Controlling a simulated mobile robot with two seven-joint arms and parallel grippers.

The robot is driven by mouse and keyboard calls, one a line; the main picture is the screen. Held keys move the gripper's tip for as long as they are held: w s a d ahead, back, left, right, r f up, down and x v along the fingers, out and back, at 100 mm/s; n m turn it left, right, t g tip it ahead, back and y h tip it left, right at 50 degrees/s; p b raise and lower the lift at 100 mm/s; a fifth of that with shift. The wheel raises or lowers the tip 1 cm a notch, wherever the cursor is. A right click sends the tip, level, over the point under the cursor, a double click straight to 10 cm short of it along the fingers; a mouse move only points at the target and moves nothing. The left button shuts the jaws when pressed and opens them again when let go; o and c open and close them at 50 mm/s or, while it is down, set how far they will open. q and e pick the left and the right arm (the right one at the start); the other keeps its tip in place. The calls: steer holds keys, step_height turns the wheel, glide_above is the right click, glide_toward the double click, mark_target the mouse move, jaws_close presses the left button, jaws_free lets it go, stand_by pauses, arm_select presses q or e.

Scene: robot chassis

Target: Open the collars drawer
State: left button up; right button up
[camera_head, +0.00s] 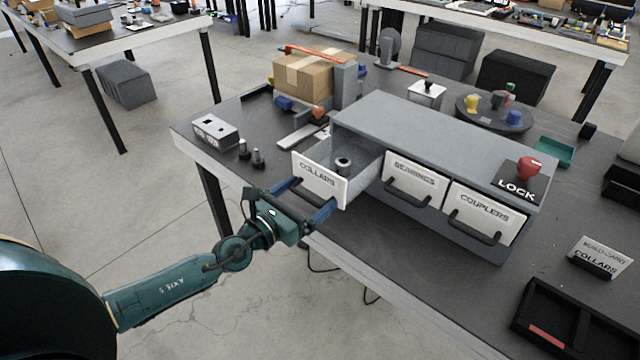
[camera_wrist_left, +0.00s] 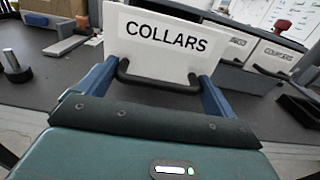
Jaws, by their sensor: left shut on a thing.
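The collars drawer (camera_head: 321,181) is the left one of three in the grey cabinet (camera_head: 440,135). It is pulled out, and its white front reads COLLARS; the front also shows in the left wrist view (camera_wrist_left: 168,42). A dark round collar (camera_head: 343,164) shows inside the drawer. My left gripper (camera_head: 308,202) is at the drawer front, with its blue fingers at either side of the black handle (camera_wrist_left: 160,80). It is shut on the handle. My right gripper is not in view.
The bearings drawer (camera_head: 412,179) and couplers drawer (camera_head: 481,214) are shut. A red lock knob (camera_head: 528,167) sits on the cabinet top. A grey box (camera_head: 215,131) and dark pegs (camera_head: 257,157) stand left of the open drawer. A black tray (camera_head: 566,322) lies at front right.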

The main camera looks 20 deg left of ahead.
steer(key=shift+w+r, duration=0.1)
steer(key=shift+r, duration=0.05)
arm_select(q)
steer(key=o, duration=1.1)
steer(key=shift+s, duration=0.1)
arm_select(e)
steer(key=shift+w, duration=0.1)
arm_select(q)
steer(key=shift+b+v, duration=1.55)
steer(key=shift+v, duration=5)
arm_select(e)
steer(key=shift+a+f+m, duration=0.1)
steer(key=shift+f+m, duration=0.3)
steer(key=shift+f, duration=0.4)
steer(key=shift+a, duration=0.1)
